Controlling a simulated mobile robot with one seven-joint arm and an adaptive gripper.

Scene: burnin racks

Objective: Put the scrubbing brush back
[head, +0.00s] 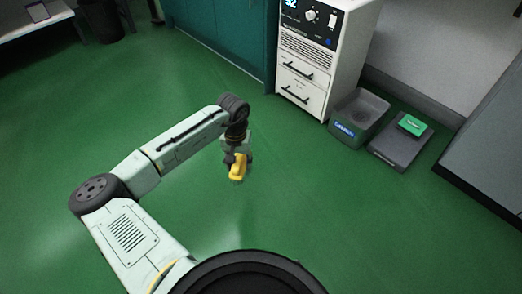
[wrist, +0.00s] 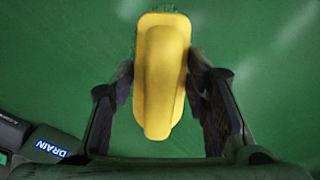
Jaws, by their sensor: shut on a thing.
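The scrubbing brush (head: 238,167) has a yellow body and is held in my gripper (head: 236,158) above the green floor in the head view. In the wrist view the brush (wrist: 161,75) lies between the two dark fingers of my gripper (wrist: 161,88). Green bristles show at its top edge there; the rest of its bristle side is hidden.
A grey bin marked with a blue label (head: 358,115) stands on the floor by the white cabinet (head: 317,60). Beside it is a dark flat tray (head: 398,150) with a green item (head: 412,125) on it. A grey unit (head: 490,135) stands at right. The floor around my gripper is clear.

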